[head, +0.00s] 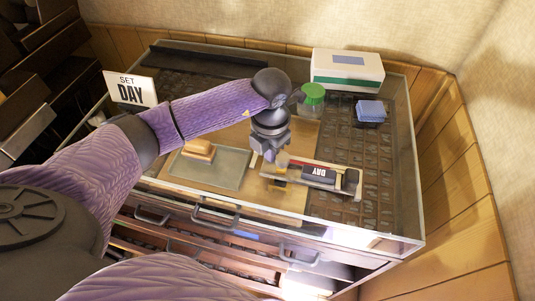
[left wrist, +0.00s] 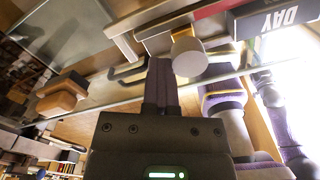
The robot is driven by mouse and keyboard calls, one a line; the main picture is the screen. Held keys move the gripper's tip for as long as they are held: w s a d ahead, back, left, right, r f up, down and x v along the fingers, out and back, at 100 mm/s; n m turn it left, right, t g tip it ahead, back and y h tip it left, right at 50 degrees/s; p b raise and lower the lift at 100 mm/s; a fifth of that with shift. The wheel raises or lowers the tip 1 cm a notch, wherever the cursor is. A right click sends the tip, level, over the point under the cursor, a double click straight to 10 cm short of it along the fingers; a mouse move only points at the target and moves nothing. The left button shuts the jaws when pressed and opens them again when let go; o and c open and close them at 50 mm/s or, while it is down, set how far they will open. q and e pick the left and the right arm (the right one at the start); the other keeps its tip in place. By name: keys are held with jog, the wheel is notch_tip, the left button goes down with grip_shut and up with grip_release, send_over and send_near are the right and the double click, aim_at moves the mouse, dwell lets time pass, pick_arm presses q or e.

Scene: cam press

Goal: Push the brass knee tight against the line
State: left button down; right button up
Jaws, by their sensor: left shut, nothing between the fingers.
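The composing stick (head: 326,187) lies at the right front of the work surface in the head view. A dark block of type marked DAY (head: 318,174) sits in it; the block also shows at the top right of the left wrist view (left wrist: 277,20). The brass knee (head: 280,172) is a small yellowish piece at the stick's left part, partly hidden by my left gripper (head: 270,158). In the left wrist view a pale round knob (left wrist: 188,56) stands just right of my left gripper's closed fingertips (left wrist: 160,64). Contact is unclear. My right gripper is out of view.
A grey plate (head: 222,171) with a wooden block (head: 200,149) lies left of the stick. Behind are a green-lidded jar (head: 312,94), a blue stack (head: 370,110) and a white box (head: 347,70). A SET DAY card (head: 130,90) stands back left. Raised edges surround the surface.

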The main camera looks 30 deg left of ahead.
aim_at(287, 158)
pick_arm(q)
jog(key=shift+w+d+b, duration=0.15)
jog(key=shift+w+d, duration=0.1)
jog(key=shift+d, duration=0.7)
jog(key=shift+w+d+b, duration=0.15)
jog(key=shift+w+d, duration=0.05)
jog(key=shift+d, duration=0.7)
jog(key=shift+a, duration=0.1)
jog(key=shift+s+a, duration=0.15)
jog(key=shift+a, duration=0.25)
notch_tip(287, 158, up, 7)
jog(key=p, duration=0.6)
jog(key=shift+r, duration=0.1)
dwell(0.5)
